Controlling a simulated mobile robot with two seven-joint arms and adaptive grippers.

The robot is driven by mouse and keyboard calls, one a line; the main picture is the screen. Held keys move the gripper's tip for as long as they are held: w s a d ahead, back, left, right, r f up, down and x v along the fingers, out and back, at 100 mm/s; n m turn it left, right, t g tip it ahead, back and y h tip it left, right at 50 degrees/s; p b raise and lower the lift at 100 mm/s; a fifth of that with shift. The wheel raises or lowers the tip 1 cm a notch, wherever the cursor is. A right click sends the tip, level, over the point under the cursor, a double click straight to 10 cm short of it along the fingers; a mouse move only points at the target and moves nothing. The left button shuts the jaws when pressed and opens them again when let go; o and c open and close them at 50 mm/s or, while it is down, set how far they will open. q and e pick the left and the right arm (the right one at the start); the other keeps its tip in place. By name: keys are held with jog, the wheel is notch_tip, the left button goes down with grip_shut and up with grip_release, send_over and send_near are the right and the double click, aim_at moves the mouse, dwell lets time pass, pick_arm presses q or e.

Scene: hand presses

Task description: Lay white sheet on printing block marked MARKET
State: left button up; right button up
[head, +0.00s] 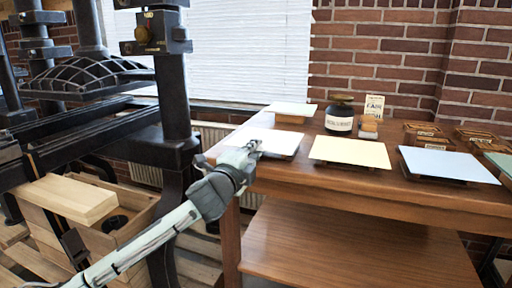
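A white sheet (276,142) lies on a low stand near the left end of the wooden table. My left gripper (250,147) is at the near left part of this sheet, with its fingertips over or against its edge. The fingers are too small to tell whether they are open or shut on the sheet. Several brown printing blocks (426,129) lie at the back right of the table. Their lettering is too small to read, so I cannot tell which is marked MARKET. My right gripper is not in view.
A dark ink jar (339,117) and a small card (374,105) stand behind. A black iron press (172,90) stands left.

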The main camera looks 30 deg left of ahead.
pick_arm(q)
jog(key=shift+w, duration=0.25)
jog(key=shift+c, duration=0.3)
grip_shut()
notch_tip(320, 180, up, 3)
jog(key=shift+f+p, duration=0.1)
jog(key=shift+p, duration=0.95)
